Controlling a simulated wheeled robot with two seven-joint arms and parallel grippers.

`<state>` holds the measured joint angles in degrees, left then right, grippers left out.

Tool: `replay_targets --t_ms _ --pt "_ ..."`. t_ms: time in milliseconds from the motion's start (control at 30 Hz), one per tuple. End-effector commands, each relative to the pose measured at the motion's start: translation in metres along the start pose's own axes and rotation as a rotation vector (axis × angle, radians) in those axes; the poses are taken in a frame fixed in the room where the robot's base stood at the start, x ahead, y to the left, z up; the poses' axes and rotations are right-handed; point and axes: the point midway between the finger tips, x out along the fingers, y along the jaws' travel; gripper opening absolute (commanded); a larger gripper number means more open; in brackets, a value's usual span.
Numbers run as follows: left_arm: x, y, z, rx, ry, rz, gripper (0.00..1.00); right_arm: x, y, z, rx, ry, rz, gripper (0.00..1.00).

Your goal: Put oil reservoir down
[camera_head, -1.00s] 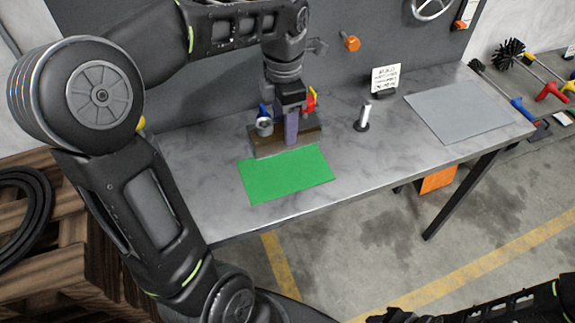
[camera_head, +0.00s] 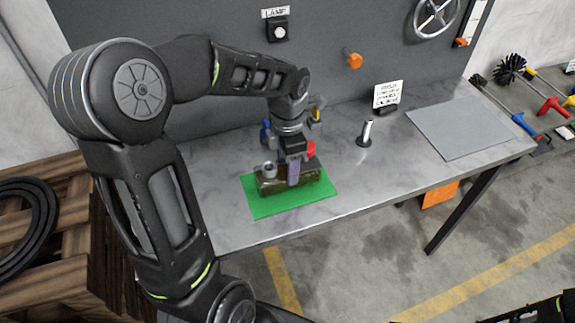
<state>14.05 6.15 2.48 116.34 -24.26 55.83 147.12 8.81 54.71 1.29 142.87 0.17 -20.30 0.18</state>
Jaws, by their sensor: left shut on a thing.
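The oil reservoir looks like a dark brown-green box (camera_head: 270,187) with a grey round cap on its left end. It is upright, over the middle of the green mat (camera_head: 262,208) on the workbench. I cannot tell whether its underside touches the mat. My left gripper (camera_head: 293,173) points down and is shut on the reservoir; its fingers cover part of the box's front. My right gripper is out of view; only part of my right arm shows at the lower right corner.
The metal workbench (camera_head: 350,190) is clear in front. A light upright cylinder on a dark base (camera_head: 365,134), a small sign (camera_head: 388,94) and a grey mat (camera_head: 460,127) are to the right. Blue, yellow and red items show close behind my gripper. A wooden crate stands at left.

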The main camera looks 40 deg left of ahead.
Motion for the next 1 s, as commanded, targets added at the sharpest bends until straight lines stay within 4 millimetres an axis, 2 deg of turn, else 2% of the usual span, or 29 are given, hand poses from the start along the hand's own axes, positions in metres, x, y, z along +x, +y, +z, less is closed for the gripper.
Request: replay_targets --t_ms 100,467,500,767,1000 --pt "0.0095 0.0002 -0.0002 0.000 0.000 0.001 0.00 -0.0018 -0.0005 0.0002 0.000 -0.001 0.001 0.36" --pt "0.0147 0.0003 0.0002 0.000 -0.002 0.002 0.00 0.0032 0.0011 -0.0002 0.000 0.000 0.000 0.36" --pt "0.0140 0.0001 0.0000 0.000 -0.001 0.001 0.56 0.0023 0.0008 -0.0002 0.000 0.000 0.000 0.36" --pt "0.0133 0.0001 -0.0002 0.000 0.000 0.001 0.76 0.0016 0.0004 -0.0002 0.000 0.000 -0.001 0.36" --pt "0.0127 0.0001 -0.0002 -0.001 0.000 0.001 0.76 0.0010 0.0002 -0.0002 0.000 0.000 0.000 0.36"
